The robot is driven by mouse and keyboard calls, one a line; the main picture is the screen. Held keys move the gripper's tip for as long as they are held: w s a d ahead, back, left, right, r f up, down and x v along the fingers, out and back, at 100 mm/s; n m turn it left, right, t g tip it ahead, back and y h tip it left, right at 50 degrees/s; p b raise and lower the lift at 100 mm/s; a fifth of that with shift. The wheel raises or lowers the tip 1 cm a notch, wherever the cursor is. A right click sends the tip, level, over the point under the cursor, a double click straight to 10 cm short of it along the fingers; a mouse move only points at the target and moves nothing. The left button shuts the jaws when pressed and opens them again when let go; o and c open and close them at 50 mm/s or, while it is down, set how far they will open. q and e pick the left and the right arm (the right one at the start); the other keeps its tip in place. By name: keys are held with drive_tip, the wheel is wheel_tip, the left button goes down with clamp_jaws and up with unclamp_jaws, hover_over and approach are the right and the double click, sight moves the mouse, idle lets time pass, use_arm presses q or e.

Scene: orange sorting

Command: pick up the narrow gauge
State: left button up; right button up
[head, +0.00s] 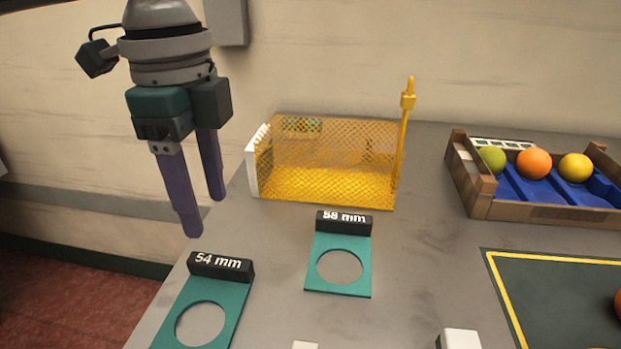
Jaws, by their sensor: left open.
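Two teal gauges with round holes and black label bars lie on the grey table. The narrow gauge (232,308), labelled 54 mm, lies at the lower left near the table's left edge, its lower end cut off by the frame. The other gauge (316,277) lies to its right and farther back; its label seems to read 58 or 88 mm. My left gripper (204,215) hangs with its purple fingers pointing down, open and empty. In the picture it is above the narrow gauge's label bar and apart from it. My right gripper is not in view.
A yellow mesh basket (330,188) stands behind the gauges. A wooden crate (500,208) with blue lining holds several fruits at the right. A dark mat (550,300) with a yellow border lies at the lower right. White-topped objects (460,339) are cut off at the bottom edge.

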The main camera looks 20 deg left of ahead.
sight(218, 261)
use_arm(q)
drive_tip(key=f, duration=0.2)
drive_tip(key=shift+s+d+f, duration=0.2)
drive_tip(key=shift+s+f, duration=0.1)
wheel_tip(218, 261, down, 6)
drive_tip(key=shift+s+d+r+b, duration=0.15)
drive_tip(key=shift+r+b, duration=0.05)
drive_tip(key=shift+b, duration=0.1)
drive_tip(key=shift+c, duration=0.3)
clamp_jaws()
